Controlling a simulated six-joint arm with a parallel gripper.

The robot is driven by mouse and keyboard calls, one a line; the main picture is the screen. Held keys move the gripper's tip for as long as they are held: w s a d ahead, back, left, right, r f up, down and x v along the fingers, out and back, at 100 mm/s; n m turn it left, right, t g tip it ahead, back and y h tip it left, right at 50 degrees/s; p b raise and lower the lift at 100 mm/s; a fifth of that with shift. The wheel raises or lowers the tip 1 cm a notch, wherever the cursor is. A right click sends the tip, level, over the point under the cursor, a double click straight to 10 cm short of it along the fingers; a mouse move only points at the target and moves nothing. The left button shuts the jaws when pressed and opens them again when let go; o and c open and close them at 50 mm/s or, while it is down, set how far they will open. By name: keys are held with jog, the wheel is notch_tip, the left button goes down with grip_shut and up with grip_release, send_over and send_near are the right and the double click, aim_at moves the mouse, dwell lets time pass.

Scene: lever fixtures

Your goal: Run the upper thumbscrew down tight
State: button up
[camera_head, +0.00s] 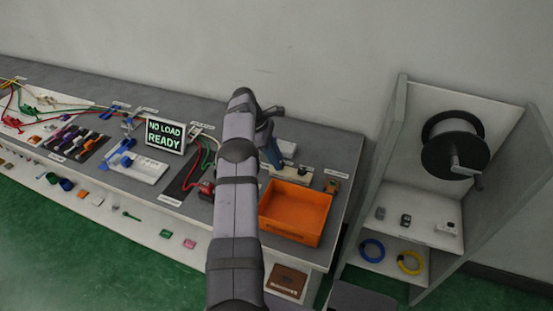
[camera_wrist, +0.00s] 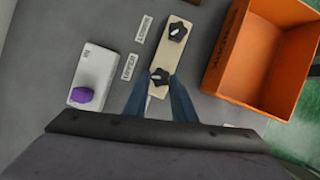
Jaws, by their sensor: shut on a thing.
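A beige plate (camera_wrist: 166,57) carries two black star-shaped thumbscrews in the wrist view. The nearer one, the upper thumbscrew (camera_wrist: 159,77), is beside a small tag that seems to read UPPER (camera_wrist: 130,66). The farther, lower thumbscrew (camera_wrist: 178,31) is beside another tag (camera_wrist: 144,30). My gripper (camera_wrist: 160,83) has its blue fingers on either side of the upper thumbscrew, shut on it. How far down the screw sits cannot be seen. In the head view my arm hides part of the plate, and my gripper (camera_head: 271,152) is above the bench.
An orange bin (camera_head: 295,207) stands close to the right of the plate. In the wrist view a white block with a purple knob (camera_wrist: 85,96) is to the left. A NO LOAD READY display (camera_head: 165,136) stands further left. A shelf unit with a reel (camera_head: 455,146) is at right.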

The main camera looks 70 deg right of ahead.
jog(key=o, duration=1.1)
jog(key=shift+r, duration=0.15)
jog(key=shift+p+v, duration=0.65)
jog(key=shift+v, duration=2.95)
